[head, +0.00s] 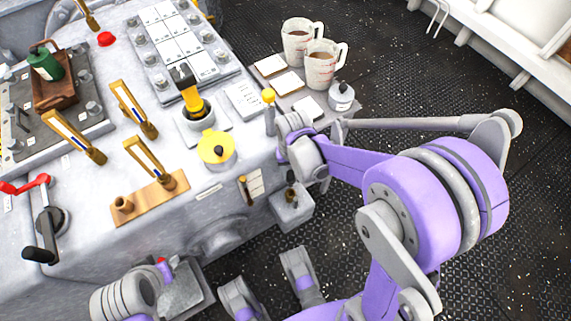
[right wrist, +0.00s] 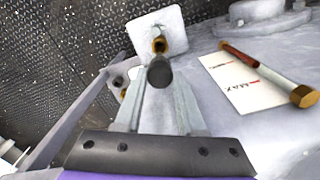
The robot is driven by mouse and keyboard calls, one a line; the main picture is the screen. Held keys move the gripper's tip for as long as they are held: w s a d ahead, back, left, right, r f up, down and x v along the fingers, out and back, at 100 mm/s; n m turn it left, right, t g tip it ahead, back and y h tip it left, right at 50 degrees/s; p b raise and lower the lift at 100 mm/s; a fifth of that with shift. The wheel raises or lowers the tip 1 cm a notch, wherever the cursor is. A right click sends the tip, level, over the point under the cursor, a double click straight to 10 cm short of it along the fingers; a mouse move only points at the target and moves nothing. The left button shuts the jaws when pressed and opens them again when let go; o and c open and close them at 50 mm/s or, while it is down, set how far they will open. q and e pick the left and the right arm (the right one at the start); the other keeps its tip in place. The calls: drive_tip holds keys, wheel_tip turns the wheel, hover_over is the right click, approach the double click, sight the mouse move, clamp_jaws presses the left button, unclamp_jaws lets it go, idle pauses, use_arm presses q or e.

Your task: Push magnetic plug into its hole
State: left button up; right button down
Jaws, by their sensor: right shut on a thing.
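In the right wrist view, my right gripper (right wrist: 160,90) is shut on the dark, rounded end of the plug (right wrist: 160,73). A brass part (right wrist: 158,45) shows just beyond that end, over a pale square plate (right wrist: 172,22). The hole is hidden behind the plug and brass part, and I cannot tell how deep the plug sits. In the head view, my right gripper (head: 291,172) is mostly hidden by its wrist, just above a grey box (head: 294,213) at the console's front side. A small dark and brass piece (head: 290,191) shows on the box.
The MAX card (right wrist: 235,88) and a brass-ended tube (right wrist: 285,84) lie close right of the gripper in the wrist view. A yellow-knobbed lever (head: 268,96) and yellow-lidded pot (head: 216,147) stand on the console. Two measuring jugs (head: 321,65) are behind. Dark floor is open at right.

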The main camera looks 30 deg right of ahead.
drive_tip(key=shift+f, duration=0.15)
drive_tip(key=shift+s+f+b, duration=0.1)
drive_tip(key=shift+f+b, duration=0.5)
drive_tip(key=shift+f, duration=0.2)
drive_tip(key=shift+f+b, duration=1.15)
drive_tip(key=shift+f, duration=0.55)
drive_tip(key=shift+f+b, duration=2)
drive_tip(key=shift+f, duration=0.7)
drive_tip(key=shift+c, duration=2.1)
unclamp_jaws()
wheel_tip(320, 180, up, 11)
drive_tip(key=p, duration=0.4)
